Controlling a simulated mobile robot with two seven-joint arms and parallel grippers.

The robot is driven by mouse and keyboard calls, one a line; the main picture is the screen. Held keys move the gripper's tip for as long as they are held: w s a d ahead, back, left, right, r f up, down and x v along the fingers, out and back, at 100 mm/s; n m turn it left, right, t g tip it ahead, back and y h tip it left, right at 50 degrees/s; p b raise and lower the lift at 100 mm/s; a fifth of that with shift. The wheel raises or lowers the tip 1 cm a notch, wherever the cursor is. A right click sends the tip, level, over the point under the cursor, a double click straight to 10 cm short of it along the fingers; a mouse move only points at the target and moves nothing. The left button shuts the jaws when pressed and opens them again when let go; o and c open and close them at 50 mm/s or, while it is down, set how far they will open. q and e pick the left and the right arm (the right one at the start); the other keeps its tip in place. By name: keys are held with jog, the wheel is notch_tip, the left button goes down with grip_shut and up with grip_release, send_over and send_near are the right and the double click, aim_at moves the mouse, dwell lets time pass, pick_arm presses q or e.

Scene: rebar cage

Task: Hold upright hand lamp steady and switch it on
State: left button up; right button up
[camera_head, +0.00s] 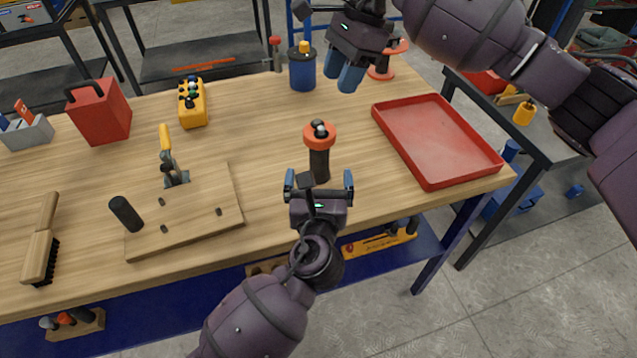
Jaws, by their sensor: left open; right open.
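The hand lamp (319,160) stands upright on the wooden workbench, with a dark cylindrical body and an orange ring around its top. A small dark, round-topped part sits inside the ring; whether the lamp is lit cannot be told. My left gripper (319,181) is open at the bench's front edge, with its blue-tipped fingers to either side of the lamp's lower body in the picture. I cannot tell whether the lamp is between them or just beyond. My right gripper (348,78) is open and empty, above the bench behind the lamp, fingers pointing down.
A red tray (440,140) lies to the right. A wooden board with a toggle clamp (171,165) and black peg lies left. Bench between clamp and lamp is clear.

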aim_at(319, 155)
pick_arm(q)
jog(key=w, duration=0.9)
jog(key=shift+w, duration=0.35)
jog(key=c, duration=1.2)
pick_arm(e)
grip_shut()
dwell(0.6)
